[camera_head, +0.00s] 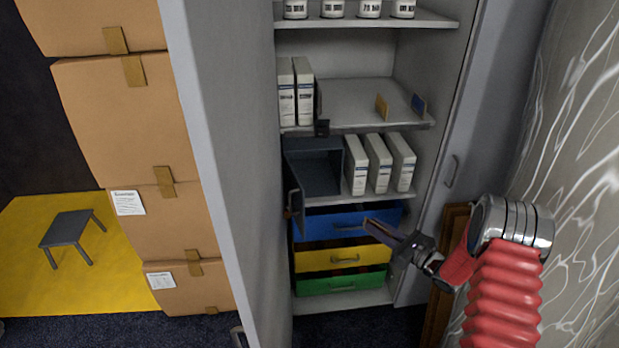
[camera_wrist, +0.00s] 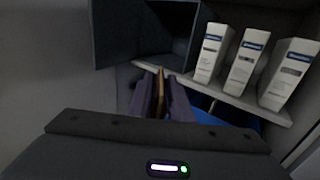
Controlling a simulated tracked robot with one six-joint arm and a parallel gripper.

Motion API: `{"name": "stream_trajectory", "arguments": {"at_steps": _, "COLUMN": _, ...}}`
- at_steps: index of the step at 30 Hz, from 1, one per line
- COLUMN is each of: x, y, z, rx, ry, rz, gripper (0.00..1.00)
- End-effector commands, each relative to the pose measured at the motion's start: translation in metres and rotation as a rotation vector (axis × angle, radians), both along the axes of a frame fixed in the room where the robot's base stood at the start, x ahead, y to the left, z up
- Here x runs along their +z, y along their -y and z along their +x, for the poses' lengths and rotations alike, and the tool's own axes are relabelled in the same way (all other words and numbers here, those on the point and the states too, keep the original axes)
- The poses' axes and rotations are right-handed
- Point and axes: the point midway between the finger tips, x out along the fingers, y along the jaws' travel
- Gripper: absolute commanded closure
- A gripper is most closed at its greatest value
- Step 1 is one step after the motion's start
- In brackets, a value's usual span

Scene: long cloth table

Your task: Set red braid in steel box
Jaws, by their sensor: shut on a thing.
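A dark grey steel box (camera_head: 316,172) stands on a middle cabinet shelf, its front open and its inside looking empty. It also shows in the wrist view (camera_wrist: 170,28) at the top, beyond the fingers. My gripper (camera_head: 374,226) is in front of the blue drawer, lower than the box and to its right. In the wrist view its fingers (camera_wrist: 160,98) are shut on a thin brownish strip (camera_wrist: 160,80). I cannot tell whether this strip is the red braid; no clearly red braid shows elsewhere. The fingers hide most of the strip.
White binders (camera_head: 379,163) stand right of the box on the same shelf. Blue (camera_head: 325,224), yellow (camera_head: 318,260) and green (camera_head: 318,285) drawers lie below. The open cabinet door (camera_head: 235,150) stands at the left. Cardboard boxes (camera_head: 125,110) are stacked beyond it.

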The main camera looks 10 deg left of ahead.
Motion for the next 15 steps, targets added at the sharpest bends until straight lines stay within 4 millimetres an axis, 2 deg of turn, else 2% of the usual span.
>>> {"name": "stream_trajectory", "arguments": {"at_steps": 1, "x": 0.0, "y": -0.01, "z": 0.016, "rx": -0.005, "ry": 0.004, "rz": 0.0, "gripper": 1.0}}
{"name": "stream_trajectory", "arguments": {"at_steps": 6, "x": 0.005, "y": -0.04, "z": 0.068, "rx": -0.039, "ry": 0.004, "rz": 0.0, "gripper": 1.0}}
{"name": "stream_trajectory", "arguments": {"at_steps": 15, "x": 0.026, "y": -0.107, "z": 0.147, "rx": -0.102, "ry": 0.005, "rz": 0.0, "gripper": 1.0}}
